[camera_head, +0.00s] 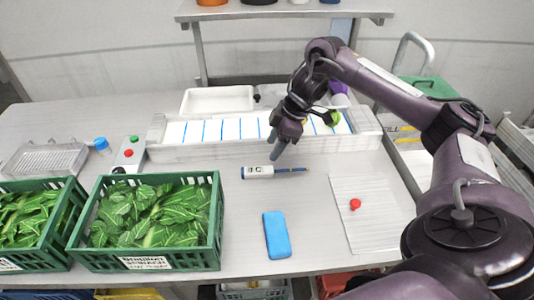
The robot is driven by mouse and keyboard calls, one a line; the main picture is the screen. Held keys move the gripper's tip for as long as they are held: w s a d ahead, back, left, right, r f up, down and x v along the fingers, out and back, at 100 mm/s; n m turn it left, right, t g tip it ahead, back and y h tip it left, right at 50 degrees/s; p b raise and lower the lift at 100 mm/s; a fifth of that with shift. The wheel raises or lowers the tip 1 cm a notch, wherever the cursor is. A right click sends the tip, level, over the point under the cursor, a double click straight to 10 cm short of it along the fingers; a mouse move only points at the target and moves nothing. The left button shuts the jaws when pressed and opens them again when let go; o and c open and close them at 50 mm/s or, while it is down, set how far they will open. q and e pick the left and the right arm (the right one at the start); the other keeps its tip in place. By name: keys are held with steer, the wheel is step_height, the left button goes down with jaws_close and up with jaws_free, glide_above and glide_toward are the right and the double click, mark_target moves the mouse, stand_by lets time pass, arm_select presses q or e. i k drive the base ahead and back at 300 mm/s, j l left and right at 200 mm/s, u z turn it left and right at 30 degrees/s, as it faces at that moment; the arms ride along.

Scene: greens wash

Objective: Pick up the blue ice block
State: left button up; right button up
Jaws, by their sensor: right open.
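The blue ice block (277,235) lies flat on the table near its front edge, right of the spinach crate. My right gripper (278,150) is in the air over the table, behind the block and apart from it. It is open, with nothing seen between its fingers. Its arm comes in from the right. My left gripper is not in view.
Green crates of leaves (217,235) stand at the left. A thermometer-like probe (258,172) lies between gripper and block. A long white tray (180,152) is at the back. A white board (370,235) with a red knob (355,204) lies at the right.

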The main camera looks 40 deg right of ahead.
mark_target(278, 240)
steer(key=k, duration=1.5)
